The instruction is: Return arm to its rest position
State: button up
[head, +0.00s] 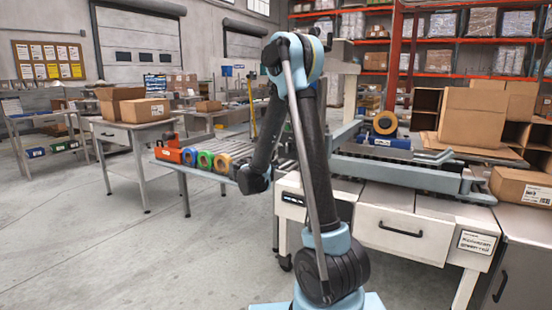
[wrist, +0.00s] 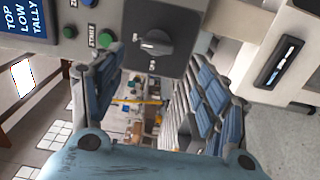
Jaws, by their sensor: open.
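My arm (head: 318,150) rises from its base at the front, bends at a high elbow and folds down to the left, its lower end beside the white bench. My gripper (wrist: 152,95) shows in the wrist view with its two blue ribbed fingers spread wide apart. Nothing is between them except the distant room. In the head view the fingers cannot be made out.
A grey control panel with a dark knob (wrist: 153,41) and green buttons is close beyond the fingers. The white bench (head: 398,232) stands beside my arm. Coloured tape rolls (head: 205,159) lie at left. Open floor (head: 130,260) lies front left.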

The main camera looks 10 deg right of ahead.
jog(key=shift+d, duration=0.1)
jog(key=s+d+f+m+g+y, duration=0.1)
jog(key=s+d+m+g, duration=0.25)
jog(key=s+d, duration=0.5)
jog(key=s+d+f+m+g+y, duration=0.25)
jog(key=s+d+g, duration=0.25)
jog(key=s, duration=0.7)
jog(key=s+a+f+m+g+y, duration=0.1)
jog(key=s+a+f+y, duration=0.1)
jog(key=s, duration=0.6)
jog(key=s+a+f+m+g+y, duration=0.1)
jog(key=s+f, duration=0.3)
jog(key=s, duration=0.5)
jog(key=s+a+f+m+g+y, duration=0.2)
jog(key=s+a+f+y, duration=0.1)
jog(key=s, duration=0.6)
jog(key=shift+s+a+f+y, duration=0.2)
jog(key=shift+a+f+y, duration=0.2)
jog(key=shift+a+y, duration=0.15)
jog(key=shift+w+f, duration=0.2)
jog(key=shift+w, duration=0.25)
